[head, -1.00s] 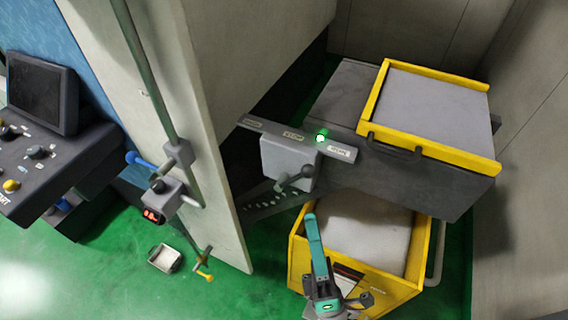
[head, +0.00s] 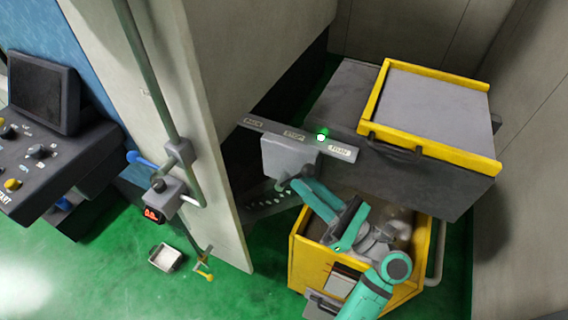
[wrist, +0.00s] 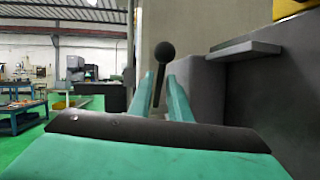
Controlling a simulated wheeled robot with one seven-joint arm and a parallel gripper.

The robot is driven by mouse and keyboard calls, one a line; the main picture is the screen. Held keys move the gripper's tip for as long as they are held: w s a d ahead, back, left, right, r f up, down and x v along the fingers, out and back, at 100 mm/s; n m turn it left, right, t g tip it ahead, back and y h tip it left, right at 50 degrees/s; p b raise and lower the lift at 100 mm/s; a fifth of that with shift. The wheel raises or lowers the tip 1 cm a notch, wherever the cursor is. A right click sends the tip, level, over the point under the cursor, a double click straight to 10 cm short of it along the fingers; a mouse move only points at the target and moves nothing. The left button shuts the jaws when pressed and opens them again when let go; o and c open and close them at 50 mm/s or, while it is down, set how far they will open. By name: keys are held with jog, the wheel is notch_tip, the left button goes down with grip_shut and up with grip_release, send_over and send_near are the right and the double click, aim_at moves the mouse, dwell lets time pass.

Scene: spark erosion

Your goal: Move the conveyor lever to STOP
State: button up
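The conveyor lever (head: 283,186) is a short dark handle on the grey box (head: 289,158) below a label plate (head: 262,127). The plate's middle label reads STOP; the left one looks like BACK and the right one is hard to read. In the wrist view the lever's black ball knob (wrist: 166,52) stands above the fingertips, its stem running down between them. My gripper (head: 298,187) reaches the lever from the lower right. Its two teal fingers are apart, one on each side of the stem, with a visible gap. The lever's pivot is mostly hidden by the fingers.
A green lamp (head: 321,135) glows by the plate. A yellow-rimmed tray (head: 480,160) sits on the dark conveyor housing at right. A yellow bin (head: 312,262) stands below my arm. A pale machine wall (head: 225,190) and a pipe are close on the left.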

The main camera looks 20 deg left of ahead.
jog(key=x, duration=0.7)
grip_shut()
